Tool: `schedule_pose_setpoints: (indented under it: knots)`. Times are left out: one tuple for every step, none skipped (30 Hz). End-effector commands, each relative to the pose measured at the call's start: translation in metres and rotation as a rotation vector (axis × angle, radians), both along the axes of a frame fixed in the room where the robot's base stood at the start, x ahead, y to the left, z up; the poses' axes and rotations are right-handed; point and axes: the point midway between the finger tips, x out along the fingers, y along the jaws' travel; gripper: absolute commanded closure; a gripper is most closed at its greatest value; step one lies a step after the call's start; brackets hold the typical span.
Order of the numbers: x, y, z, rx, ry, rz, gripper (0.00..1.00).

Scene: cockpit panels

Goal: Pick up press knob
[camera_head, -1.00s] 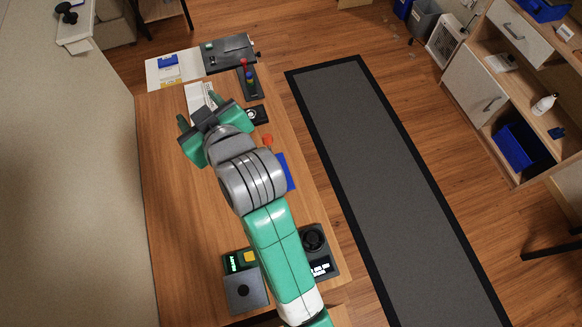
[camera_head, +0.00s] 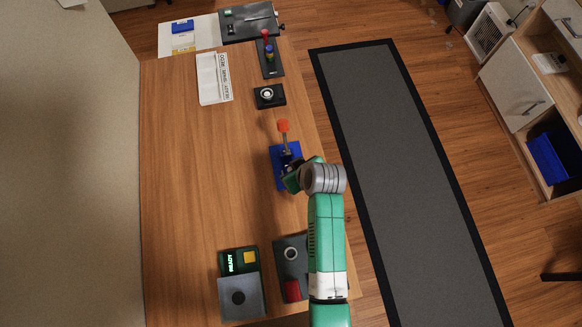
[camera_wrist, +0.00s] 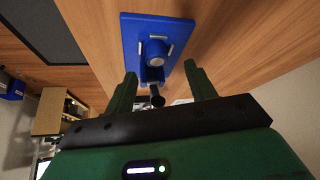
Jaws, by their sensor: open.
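My gripper (camera_head: 291,172) is low over a blue plate (camera_head: 275,153) near the table's right edge. In the wrist view the gripper (camera_wrist: 160,72) is open, with its two green fingers apart. The blue plate (camera_wrist: 135,38) lies ahead of them and bears a round grey socket (camera_wrist: 156,50). A short dark-tipped piece (camera_wrist: 157,97) shows between the fingers; I cannot tell whether they touch it. A stalk with an orange knob (camera_head: 283,125) stands at the plate in the head view. I cannot tell which knob is the press knob.
A black box with a round light knob (camera_head: 266,95) sits beyond the blue plate. Control boxes with a yellow button (camera_head: 250,257) and a red button (camera_head: 292,290) stand at the near end.

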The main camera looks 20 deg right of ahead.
Motion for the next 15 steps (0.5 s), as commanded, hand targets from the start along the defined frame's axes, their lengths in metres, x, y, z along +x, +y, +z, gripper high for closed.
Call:
schedule_pose_setpoints:
  knots:
    - [0.004,0.0,-0.011,0.002,0.002,0.0,0.45]
    - [0.007,-0.001,-0.016,0.003,0.001,-0.001,0.45]
    - [0.01,-0.002,-0.023,0.002,0.002,-0.001,0.45]
    - [0.012,-0.001,-0.028,0.001,0.001,0.0,0.45]
    - [0.015,-0.001,-0.031,0.002,0.001,0.001,0.45]
    - [0.017,-0.001,-0.035,0.001,0.0,0.0,0.45]
    - [0.018,0.0,-0.038,0.001,0.0,0.0,0.45]
    - [0.019,0.0,-0.039,0.0,0.0,0.0,0.45]
    - [0.02,0.0,-0.04,0.0,0.0,0.0,0.45]
    - [0.02,0.0,-0.04,0.0,0.001,0.0,0.45]
    - [0.02,0.0,-0.04,0.0,0.001,0.0,0.45]
    - [0.02,0.0,-0.04,0.0,0.0,0.0,0.45]
    - [0.02,0.0,-0.04,0.0,0.0,0.0,0.45]
    - [0.02,0.0,-0.04,0.0,0.0,0.0,0.45]
    - [0.02,0.0,-0.04,0.0,0.0,0.0,0.47]
